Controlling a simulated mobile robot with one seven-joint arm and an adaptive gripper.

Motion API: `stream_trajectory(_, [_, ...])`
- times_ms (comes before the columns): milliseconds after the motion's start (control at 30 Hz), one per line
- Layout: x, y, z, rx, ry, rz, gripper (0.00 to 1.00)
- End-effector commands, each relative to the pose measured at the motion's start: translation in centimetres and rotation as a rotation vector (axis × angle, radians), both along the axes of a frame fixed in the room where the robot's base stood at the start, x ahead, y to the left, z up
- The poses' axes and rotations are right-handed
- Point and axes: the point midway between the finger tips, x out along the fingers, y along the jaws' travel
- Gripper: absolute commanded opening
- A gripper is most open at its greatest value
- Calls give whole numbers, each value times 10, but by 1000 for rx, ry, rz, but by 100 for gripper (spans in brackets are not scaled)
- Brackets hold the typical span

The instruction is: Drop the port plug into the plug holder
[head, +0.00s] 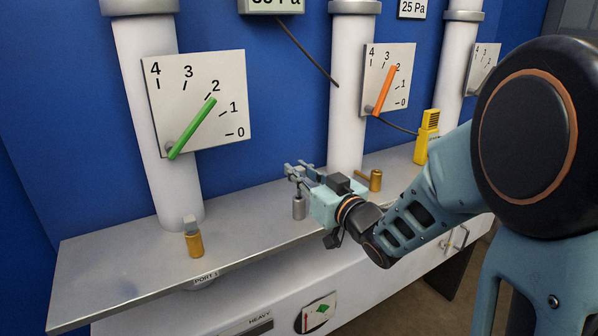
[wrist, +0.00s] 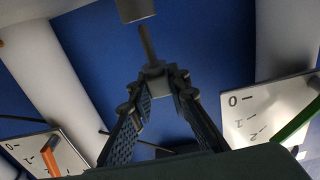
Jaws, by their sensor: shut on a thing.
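My gripper (head: 301,174) is above the middle of the grey shelf. In the wrist view, its fingers (wrist: 155,75) close on a small grey block with a thin rod, which I take as the port plug (wrist: 148,45). The rod points toward a grey cylinder (wrist: 135,10) at the top edge. In the head view, a grey cylinder (head: 299,208) shows directly below my gripper, low over or on the shelf. I take it as the plug holder, but cannot tell whether the rod touches or enters it. The fingers hide much of the plug in the head view.
A brass fitting with a grey top (head: 194,243) stands on the shelf (head: 100,285) near the PORT 1 label. Another brass fitting (head: 375,180) and a yellow device (head: 427,138) are at right. White columns (head: 345,120) with gauges rise behind. The shelf's left end is clear.

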Motion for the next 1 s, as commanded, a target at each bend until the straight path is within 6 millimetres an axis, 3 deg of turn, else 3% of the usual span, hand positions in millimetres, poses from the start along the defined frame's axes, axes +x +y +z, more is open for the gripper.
stream_trajectory(1000, [0, 0, -27, 0, 0, 0, 0])
